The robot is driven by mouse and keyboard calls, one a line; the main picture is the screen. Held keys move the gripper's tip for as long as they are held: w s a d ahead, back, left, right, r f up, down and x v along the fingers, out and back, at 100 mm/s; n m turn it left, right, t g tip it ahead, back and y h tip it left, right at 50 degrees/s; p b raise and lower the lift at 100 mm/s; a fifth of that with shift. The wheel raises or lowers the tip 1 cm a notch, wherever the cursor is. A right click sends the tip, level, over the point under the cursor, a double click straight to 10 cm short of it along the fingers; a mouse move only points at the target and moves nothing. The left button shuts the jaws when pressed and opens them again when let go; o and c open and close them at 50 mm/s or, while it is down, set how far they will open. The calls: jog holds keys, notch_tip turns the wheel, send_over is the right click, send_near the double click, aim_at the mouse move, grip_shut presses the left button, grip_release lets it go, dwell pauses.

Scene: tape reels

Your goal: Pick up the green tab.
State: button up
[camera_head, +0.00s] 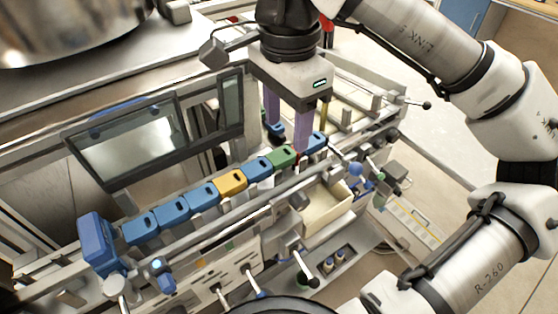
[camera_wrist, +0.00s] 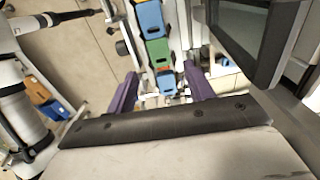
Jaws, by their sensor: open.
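The green tab (camera_head: 281,157) sits in a row of tabs on the machine, between a blue tab on each side. It also shows in the wrist view (camera_wrist: 160,53), near the top centre. My gripper (camera_head: 289,142) points down over the right end of the row, its two purple fingers apart and empty. In the wrist view the fingertips (camera_wrist: 162,70) stand to either side of the row. The blue tab (camera_wrist: 166,82) beside the green one shows between them, and the green tab lies around or just beyond the tips. I cannot tell their exact height.
A yellow tab (camera_head: 231,182) and several blue tabs (camera_head: 172,208) fill the row to the left. A dark-framed clear panel (camera_head: 150,137) stands behind the row. A metal rail with knobs runs along the front, and an open cream bin (camera_head: 325,207) lies in front.

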aim_at(283, 153)
jog(key=f+b, duration=0.3)
jog(key=f, duration=0.2)
jog(key=shift+a, duration=0.2)
jog(key=shift+r, duration=0.1)
jog(key=c, duration=1)
